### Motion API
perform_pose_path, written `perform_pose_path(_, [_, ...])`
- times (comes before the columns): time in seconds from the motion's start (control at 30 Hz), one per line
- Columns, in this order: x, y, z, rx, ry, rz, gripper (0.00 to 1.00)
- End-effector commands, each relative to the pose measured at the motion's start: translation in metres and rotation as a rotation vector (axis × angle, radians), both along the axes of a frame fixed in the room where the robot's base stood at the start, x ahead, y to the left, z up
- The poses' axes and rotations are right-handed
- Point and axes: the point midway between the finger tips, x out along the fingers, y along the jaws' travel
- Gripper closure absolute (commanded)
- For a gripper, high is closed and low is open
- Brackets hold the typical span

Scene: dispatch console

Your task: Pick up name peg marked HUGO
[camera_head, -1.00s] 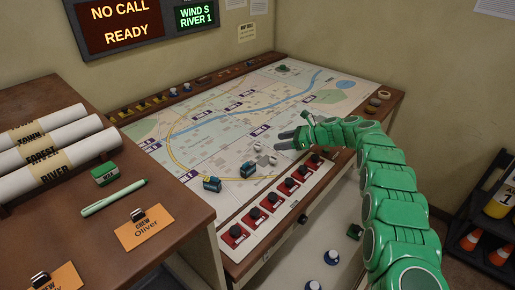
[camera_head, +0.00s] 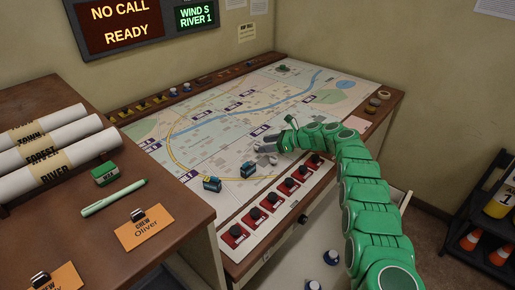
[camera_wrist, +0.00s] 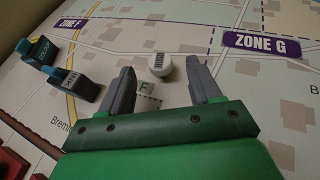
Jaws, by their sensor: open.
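A white round peg (camera_wrist: 160,64) with a small dark label stands on the map, just ahead of and between my fingertips in the wrist view. The label is too small to read, so I cannot tell whether it says HUGO. My gripper (camera_wrist: 159,80) is open and empty, with one dark finger on each side of the peg's near area.
Two dark teal blocks (camera_wrist: 70,86) stand left of my gripper; they also show in the head view (camera_head: 212,184). Red switches (camera_head: 271,201) line the map's front edge. The far map is mostly clear.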

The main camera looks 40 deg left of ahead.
Motion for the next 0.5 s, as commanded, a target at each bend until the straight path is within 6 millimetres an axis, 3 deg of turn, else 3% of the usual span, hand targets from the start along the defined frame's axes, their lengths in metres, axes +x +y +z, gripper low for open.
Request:
perform_pose_path(0.23, [-0.007,0.016,-0.009,-0.001,0.001,0.001,0.37])
perform_pose_path(0.5, [-0.009,0.02,-0.01,0.0,0.0,0.0,0.37])
